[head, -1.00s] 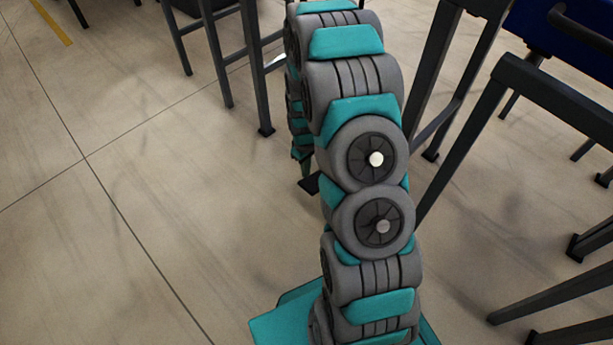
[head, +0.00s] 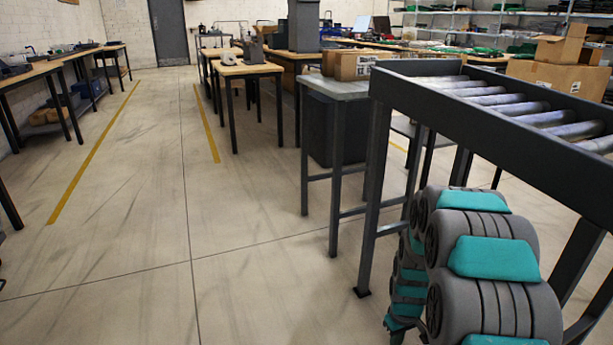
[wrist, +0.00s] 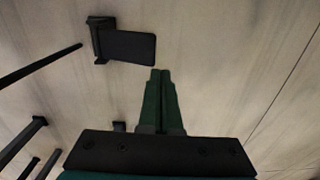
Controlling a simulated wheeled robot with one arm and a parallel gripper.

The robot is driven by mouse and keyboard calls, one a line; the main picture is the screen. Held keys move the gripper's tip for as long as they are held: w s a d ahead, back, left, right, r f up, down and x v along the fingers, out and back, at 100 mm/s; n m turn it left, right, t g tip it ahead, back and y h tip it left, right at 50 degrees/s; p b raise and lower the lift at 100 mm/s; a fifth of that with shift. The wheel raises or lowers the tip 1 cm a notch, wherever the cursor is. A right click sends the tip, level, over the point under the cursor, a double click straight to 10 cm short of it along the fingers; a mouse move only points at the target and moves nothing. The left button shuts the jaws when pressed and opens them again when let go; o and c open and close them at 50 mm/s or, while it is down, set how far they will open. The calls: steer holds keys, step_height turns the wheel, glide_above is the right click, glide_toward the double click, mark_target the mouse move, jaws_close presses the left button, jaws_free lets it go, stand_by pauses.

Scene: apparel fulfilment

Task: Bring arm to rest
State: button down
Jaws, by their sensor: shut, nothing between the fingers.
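My gripper (wrist: 160,75) shows in the wrist view with its two dark green fingers together and nothing between them. It points over bare floor. My grey and teal arm stands at the lower right of the head view, folded downward beside the roller conveyor. My gripper itself does not show in the head view.
The roller conveyor (head: 480,125) stands close at the right, by my arm. A grey table (head: 336,86) with cardboard boxes (head: 358,66) is behind it. Wooden tables (head: 245,71) stand farther back. The floor (head: 130,240) at the left and middle is clear. A black foot plate (wrist: 130,47) is near my gripper.

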steer(key=s+a+r+m+g+p, duration=0.1)
steer(key=s+a+r, duration=0.3)
steer(key=s+r, duration=0.45)
steer(key=s+a+r+m+p, duration=0.1)
steer(key=s+a+r, duration=0.3)
steer(key=r, duration=0.8)
steer(key=s+a+r+p, duration=0.1)
steer(key=s+r, duration=0.3)
steer(key=s, duration=0.5)
steer(key=s+a+r+m+p, duration=0.1)
steer(key=s+r, duration=0.4)
steer(key=s, duration=0.4)
steer(key=shift+s+a+r+m+g, duration=0.2)
steer(key=shift+s+m+g, duration=0.1)
steer(key=shift+g, duration=0.1)
steer(key=shift+w+d, duration=0.1)
